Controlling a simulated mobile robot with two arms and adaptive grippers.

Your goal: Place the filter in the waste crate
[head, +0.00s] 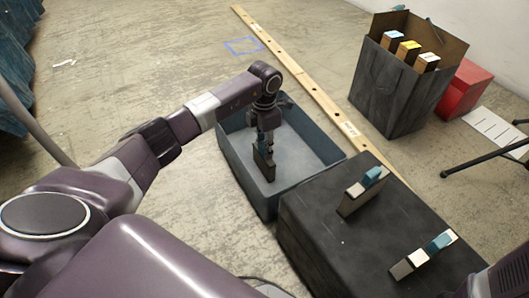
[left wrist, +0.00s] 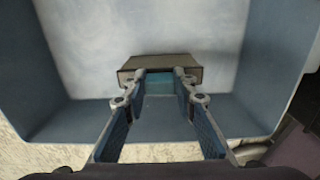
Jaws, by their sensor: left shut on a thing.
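The filter (head: 264,165) is a dark flat block with a teal grip. My left gripper (head: 266,140) points down into the waste crate and is shut on the filter. In the left wrist view the fingertips (left wrist: 159,75) close on the teal grip, with the dark block (left wrist: 188,62) beyond them. The waste crate (head: 239,172) is an open blue-grey bin with a pale floor; its wall also shows in the left wrist view (left wrist: 262,60). The filter is inside the crate's outline. I cannot tell whether it touches the floor. My right gripper is not in view.
A dark box (head: 325,225) stands right against the crate, with two similar blocks with teal grips (head: 358,195) (head: 410,263) on top. A wooden strip (head: 315,95) lies behind. An open dark bin (head: 388,95) with several blocks and a red box (head: 466,90) stand at the back right.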

